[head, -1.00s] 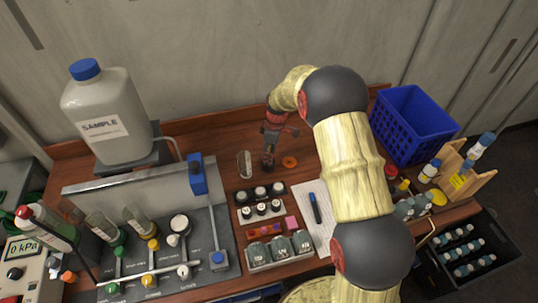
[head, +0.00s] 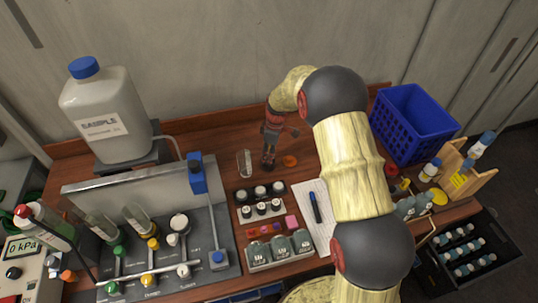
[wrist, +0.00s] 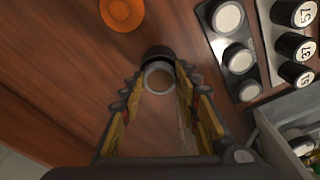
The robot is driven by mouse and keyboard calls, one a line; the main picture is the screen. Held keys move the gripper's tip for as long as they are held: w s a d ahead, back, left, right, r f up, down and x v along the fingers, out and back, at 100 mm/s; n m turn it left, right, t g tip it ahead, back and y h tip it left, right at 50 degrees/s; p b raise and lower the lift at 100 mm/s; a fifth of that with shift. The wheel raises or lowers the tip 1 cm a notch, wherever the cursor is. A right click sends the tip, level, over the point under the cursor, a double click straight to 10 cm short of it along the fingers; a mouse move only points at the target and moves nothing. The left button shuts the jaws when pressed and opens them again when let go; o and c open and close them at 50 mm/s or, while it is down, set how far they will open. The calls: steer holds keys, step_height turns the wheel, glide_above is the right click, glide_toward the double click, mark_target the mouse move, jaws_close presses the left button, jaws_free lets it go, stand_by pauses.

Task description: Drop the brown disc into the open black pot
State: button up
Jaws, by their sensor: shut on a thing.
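My gripper (head: 268,158) points straight down over the back middle of the table; it also shows in the wrist view (wrist: 160,72). It is shut on the brown disc (wrist: 158,82), a small round tan-brown face between the fingertips. The open black pot (wrist: 158,52) shows as a dark round body right behind the disc, lined up with it. In the head view the fingertips meet a dark spot, where the pot is hard to tell from the fingers. The disc is too small to make out there. I cannot tell the gap between disc and pot.
An orange disc (head: 289,161) lies just right of the gripper, and a clear glass (head: 244,163) stands close on its left. Black pots with white lids (head: 260,191) stand in front. A notepad with a pen (head: 315,208) lies front right. A blue basket (head: 412,125) stands farther right.

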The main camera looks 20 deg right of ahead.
steer(key=o, duration=1)
steer(key=shift+o, duration=0.5)
steer(key=o, duration=0.4)
steer(key=shift+c, duration=0.2)
steer(key=shift+r+p, duration=1.9)
steer(key=shift+r, duration=1.9)
